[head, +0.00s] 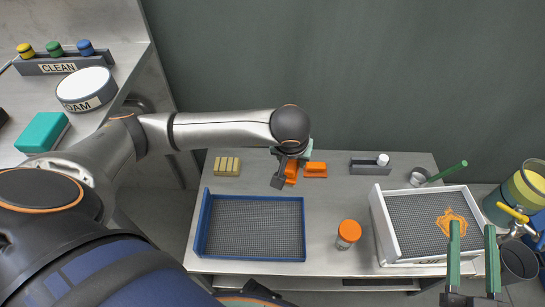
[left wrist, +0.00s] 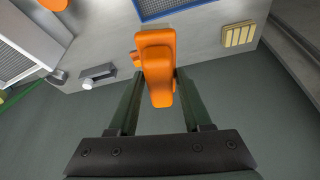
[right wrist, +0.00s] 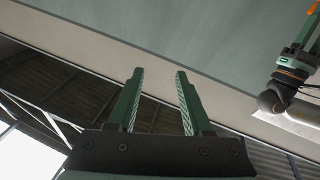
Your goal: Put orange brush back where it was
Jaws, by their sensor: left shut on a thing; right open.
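My left gripper (head: 283,172) is shut on the orange brush (head: 291,171), near the back edge of the table. In the left wrist view the brush (left wrist: 157,68) sits between the two green fingers. A second orange block (head: 315,170) lies on the table just right of the brush, partly hidden behind it in the left wrist view. I cannot tell whether the held brush touches the table. My right gripper (head: 472,240) is open and empty, above the front right of the table; its spread fingers also show in the right wrist view (right wrist: 158,75).
The table holds a yellow ribbed block (head: 227,166), a blue-rimmed tray (head: 203,225), an orange-lidded jar (head: 348,234), a dark grey holder (head: 366,167) and a white-rimmed tray (head: 385,228) with an orange mark. A juice dispenser (head: 525,190) stands right. A CLEAN rack (head: 60,64) is upper left.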

